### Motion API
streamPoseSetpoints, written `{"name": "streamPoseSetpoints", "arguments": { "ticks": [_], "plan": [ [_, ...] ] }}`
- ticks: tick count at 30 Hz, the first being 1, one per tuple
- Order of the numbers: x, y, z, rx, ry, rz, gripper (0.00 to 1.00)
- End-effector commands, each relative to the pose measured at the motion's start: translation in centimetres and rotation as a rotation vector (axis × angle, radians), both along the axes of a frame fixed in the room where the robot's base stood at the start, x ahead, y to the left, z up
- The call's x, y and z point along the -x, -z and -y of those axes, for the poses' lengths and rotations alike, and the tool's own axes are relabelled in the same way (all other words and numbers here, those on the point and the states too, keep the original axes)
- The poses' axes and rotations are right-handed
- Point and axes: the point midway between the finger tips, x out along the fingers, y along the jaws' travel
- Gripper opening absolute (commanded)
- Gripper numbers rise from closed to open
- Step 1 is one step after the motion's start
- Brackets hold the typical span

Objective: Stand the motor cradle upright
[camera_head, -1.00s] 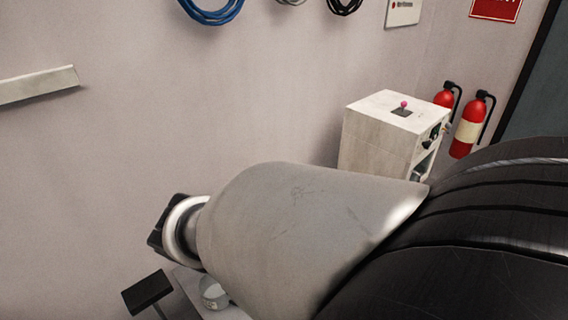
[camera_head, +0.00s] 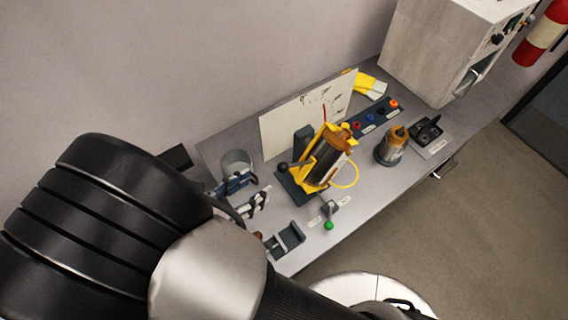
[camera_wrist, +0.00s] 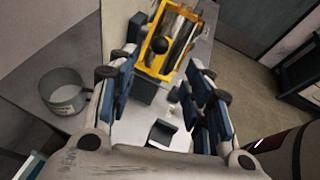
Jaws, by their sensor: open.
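The motor cradle (camera_head: 327,158) is a yellow frame around a metallic cylinder. It leans at a tilt on a dark mount on the bench, with a black ball knob (camera_head: 283,167) at its left. In the wrist view the yellow frame (camera_wrist: 150,58) shows at the top, beyond and between the fingers, with the black knob (camera_wrist: 159,45) in front of it. My gripper (camera_head: 250,193) is open and empty, left of the cradle and apart from it. Its blue-padded fingers (camera_wrist: 165,97) stand wide apart in the wrist view. My arm hides the bench's near left part.
A grey cup (camera_head: 236,163) stands behind my gripper. A lever with a green knob (camera_head: 328,225) and a small dark holder (camera_head: 286,240) are at the front edge. A white board (camera_head: 290,118), a button strip (camera_head: 376,117) and an amber-topped part (camera_head: 391,145) stand behind and right.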

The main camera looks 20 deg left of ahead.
Motion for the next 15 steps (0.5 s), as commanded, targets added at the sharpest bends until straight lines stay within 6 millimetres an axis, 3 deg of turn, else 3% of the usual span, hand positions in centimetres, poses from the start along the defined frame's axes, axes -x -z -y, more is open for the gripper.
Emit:
{"name": "streamPoseSetpoints", "arguments": {
  "ticks": [9, 15],
  "plan": [
    [-5.9, 2.9, 3.2, 0.003, 0.007, -0.002, 0.46],
    [-8.6, 4.1, 4.4, 0.0, 0.005, -0.001, 0.46]
  ]
}}
